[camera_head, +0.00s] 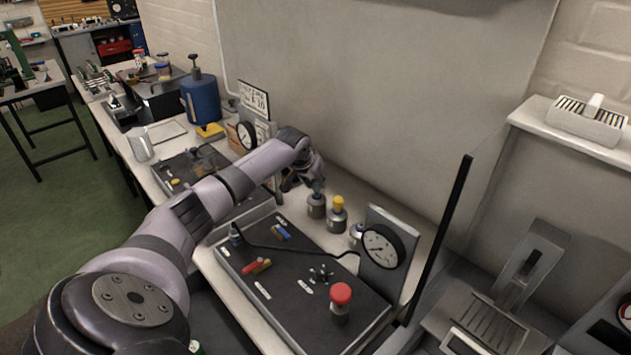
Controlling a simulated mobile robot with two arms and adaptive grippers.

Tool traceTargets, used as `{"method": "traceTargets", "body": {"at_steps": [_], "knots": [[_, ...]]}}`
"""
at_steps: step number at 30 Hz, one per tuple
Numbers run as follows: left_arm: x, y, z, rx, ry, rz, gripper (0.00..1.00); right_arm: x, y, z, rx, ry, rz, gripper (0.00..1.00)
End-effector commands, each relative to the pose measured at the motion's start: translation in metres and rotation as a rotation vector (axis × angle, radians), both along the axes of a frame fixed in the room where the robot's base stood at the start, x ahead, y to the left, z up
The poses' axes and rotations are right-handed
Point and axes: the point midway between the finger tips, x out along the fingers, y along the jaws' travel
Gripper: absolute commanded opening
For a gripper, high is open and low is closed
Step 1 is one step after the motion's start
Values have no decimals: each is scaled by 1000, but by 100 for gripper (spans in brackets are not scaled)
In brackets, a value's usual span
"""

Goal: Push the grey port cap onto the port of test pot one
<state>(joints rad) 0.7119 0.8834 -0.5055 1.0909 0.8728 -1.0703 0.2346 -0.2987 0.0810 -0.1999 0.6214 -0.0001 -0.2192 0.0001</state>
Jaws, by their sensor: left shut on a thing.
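My left gripper (316,180) is at the back of the bench, low over the leftmost small metal pot (317,207) in a row by the wall. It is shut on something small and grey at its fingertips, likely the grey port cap. The fingers mostly hide it, and I cannot tell whether it touches the pot's top. Beside it stand a pot with a yellow top (337,218) and a third pot (355,235), partly behind the gauge. No label tells which is test pot one. My right gripper is not in view.
A black mat (290,290) in front holds a red-topped jar (340,302), coloured pieces and a hose. A dial gauge (381,247) stands right of the pots. A dark upright post (440,240) is further right. A blue canister (201,100) stands farther back left.

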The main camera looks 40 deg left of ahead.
Motion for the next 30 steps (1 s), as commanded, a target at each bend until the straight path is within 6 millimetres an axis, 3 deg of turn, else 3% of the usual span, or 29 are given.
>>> {"method": "traceTargets", "body": {"at_steps": [30], "knots": [[-1,-1,0,11,1,0,0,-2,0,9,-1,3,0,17]]}}
